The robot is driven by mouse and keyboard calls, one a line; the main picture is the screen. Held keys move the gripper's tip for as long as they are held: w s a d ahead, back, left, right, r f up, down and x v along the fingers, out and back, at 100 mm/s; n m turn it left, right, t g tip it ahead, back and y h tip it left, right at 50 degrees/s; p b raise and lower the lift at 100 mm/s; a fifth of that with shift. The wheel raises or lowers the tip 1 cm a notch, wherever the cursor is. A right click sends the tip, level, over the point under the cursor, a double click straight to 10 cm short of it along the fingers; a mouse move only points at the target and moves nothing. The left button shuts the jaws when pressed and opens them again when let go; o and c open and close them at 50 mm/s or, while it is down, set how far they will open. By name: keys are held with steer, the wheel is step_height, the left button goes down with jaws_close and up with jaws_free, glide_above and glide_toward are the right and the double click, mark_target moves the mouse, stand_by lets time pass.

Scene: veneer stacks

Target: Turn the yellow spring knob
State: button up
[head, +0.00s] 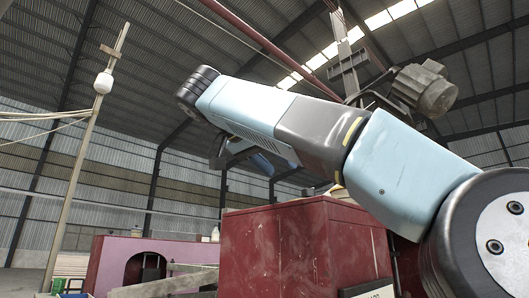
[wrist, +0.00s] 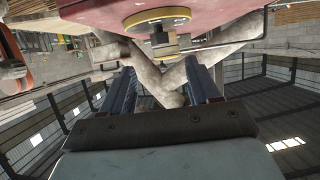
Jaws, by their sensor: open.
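In the wrist view, a round disc with a yellow rim (wrist: 157,20) sits on a red surface at the top middle. A short dark stem joins it to a second yellow-edged ring just below it in the picture. I take this to be the yellow spring knob; no spring coils can be made out. My gripper (wrist: 163,76) is open, its two dark blue fingers wide apart and pointing toward the knob, with a gap between. Nothing is held. In the head view my gripper (head: 262,158) shows partly behind my arm, above the red machine; the knob is not visible there.
A large red machine housing (head: 290,250) stands below my arm. A purple-red machine (head: 185,255) with an arched opening stands to the left. A wooden pole (head: 88,145) rises farther left. In the wrist view, pale brown bars (wrist: 150,72) lie behind my fingers.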

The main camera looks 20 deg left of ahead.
steer(key=shift+v, duration=1.75)
steer(key=shift+s, duration=0.1)
